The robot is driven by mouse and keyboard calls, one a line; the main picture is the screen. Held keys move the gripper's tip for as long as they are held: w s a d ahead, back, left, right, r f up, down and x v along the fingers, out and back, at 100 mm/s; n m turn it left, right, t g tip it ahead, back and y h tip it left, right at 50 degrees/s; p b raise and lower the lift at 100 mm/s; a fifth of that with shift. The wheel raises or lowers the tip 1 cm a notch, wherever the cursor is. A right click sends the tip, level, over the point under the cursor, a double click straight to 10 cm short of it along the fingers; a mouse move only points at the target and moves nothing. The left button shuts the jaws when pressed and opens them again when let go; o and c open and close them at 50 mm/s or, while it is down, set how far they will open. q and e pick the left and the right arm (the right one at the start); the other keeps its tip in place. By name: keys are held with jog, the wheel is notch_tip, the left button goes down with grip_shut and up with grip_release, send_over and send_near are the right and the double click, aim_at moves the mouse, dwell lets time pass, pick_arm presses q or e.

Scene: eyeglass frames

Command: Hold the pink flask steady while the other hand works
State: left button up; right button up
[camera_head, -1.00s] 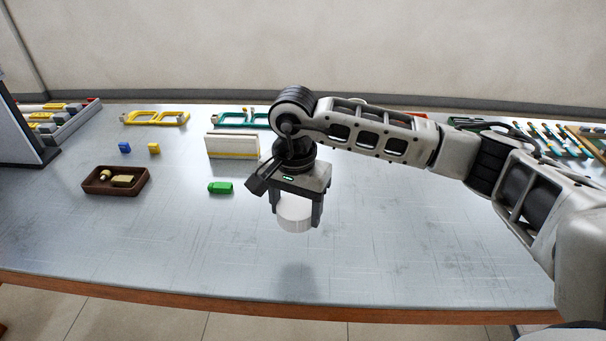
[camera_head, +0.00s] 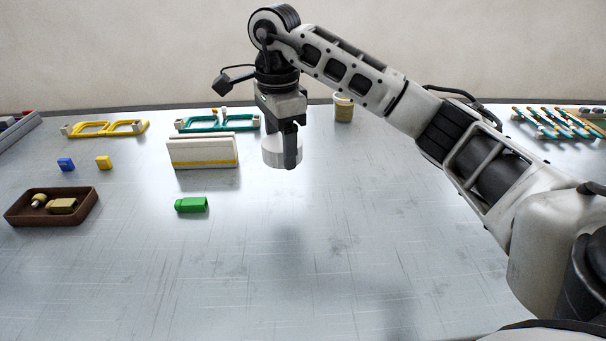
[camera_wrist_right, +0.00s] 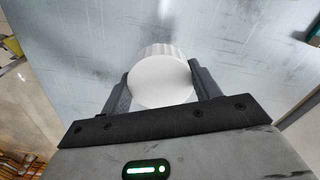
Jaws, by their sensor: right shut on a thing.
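No pink flask shows in either view. My right gripper (camera_head: 284,152) is shut on a white, round, ribbed cap-like thing (camera_head: 273,153) and holds it above the table, apart from its top. The right wrist view shows the same white piece (camera_wrist_right: 160,80) between the two fingers, its round flat face toward the camera. My left gripper is out of view.
Yellow frames (camera_head: 105,129) and teal frames (camera_head: 218,123) lie behind. The table's front middle is clear.

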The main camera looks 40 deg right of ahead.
send_over(306, 184)
notch_tip(306, 184, down, 7)
jog(key=shift+r+b, duration=0.15)
jog(key=shift+b, duration=0.25)
notch_tip(306, 184, down, 3)
jog(key=shift+f, duration=0.1)
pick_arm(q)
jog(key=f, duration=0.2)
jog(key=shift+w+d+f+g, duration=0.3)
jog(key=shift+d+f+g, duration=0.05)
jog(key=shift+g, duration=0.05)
pick_arm(e)
jog(key=shift+w, duration=0.1)
jog(key=o, duration=1.1)
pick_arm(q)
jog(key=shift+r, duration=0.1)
